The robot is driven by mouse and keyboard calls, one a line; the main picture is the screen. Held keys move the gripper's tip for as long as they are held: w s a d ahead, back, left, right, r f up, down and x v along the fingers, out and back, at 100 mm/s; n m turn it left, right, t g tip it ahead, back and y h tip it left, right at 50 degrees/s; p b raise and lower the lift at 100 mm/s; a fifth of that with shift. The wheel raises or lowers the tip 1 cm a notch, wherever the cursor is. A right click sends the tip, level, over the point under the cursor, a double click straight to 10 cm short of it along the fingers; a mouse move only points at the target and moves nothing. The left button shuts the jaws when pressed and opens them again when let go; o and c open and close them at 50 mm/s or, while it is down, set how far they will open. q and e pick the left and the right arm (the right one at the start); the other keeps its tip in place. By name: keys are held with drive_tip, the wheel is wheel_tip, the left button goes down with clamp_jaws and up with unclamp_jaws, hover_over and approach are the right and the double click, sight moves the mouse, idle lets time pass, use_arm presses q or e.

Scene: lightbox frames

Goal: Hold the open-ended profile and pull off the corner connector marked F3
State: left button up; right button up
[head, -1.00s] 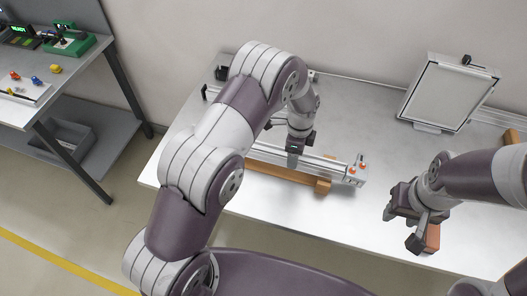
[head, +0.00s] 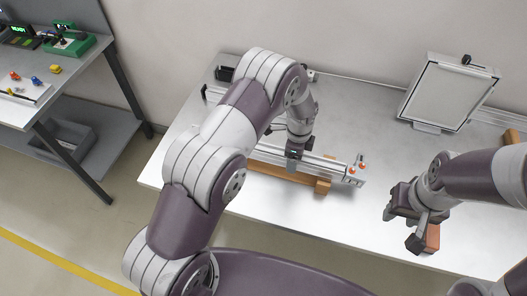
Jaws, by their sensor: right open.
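The silver profile (head: 327,166) lies along wooden supports (head: 323,187) in the middle of the table. A connector-like end piece with orange parts (head: 352,179) is at its right end; I cannot read an F3 mark. My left gripper (head: 293,154) points down at the profile, left of that end piece. Its fingertips are too small and partly hidden to tell whether they hold the profile. My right gripper (head: 426,232) is open, to the right of the profile and apart from it, above the front of the table. The profile's left part is hidden behind my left arm.
A brown block (head: 432,237) shows beside my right gripper. A framed grey panel (head: 439,92) stands tilted at the back right. The tabletop (head: 385,150) is clear between profile and panel. A second bench (head: 85,62) with small parts stands at the left.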

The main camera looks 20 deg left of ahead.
use_arm(q)
wheel_tip(320, 180, up, 12)
drive_tip(key=shift+f, duration=0.25)
drive_tip(key=shift+c, duration=0.4)
drive_tip(key=f, duration=0.8)
drive_tip(key=a+f, duration=0.1)
drive_tip(key=f, duration=0.3)
drive_tip(key=shift+f, duration=0.3)
drive_tip(key=c, duration=1.3)
drive_tip(key=o, duration=1.1)
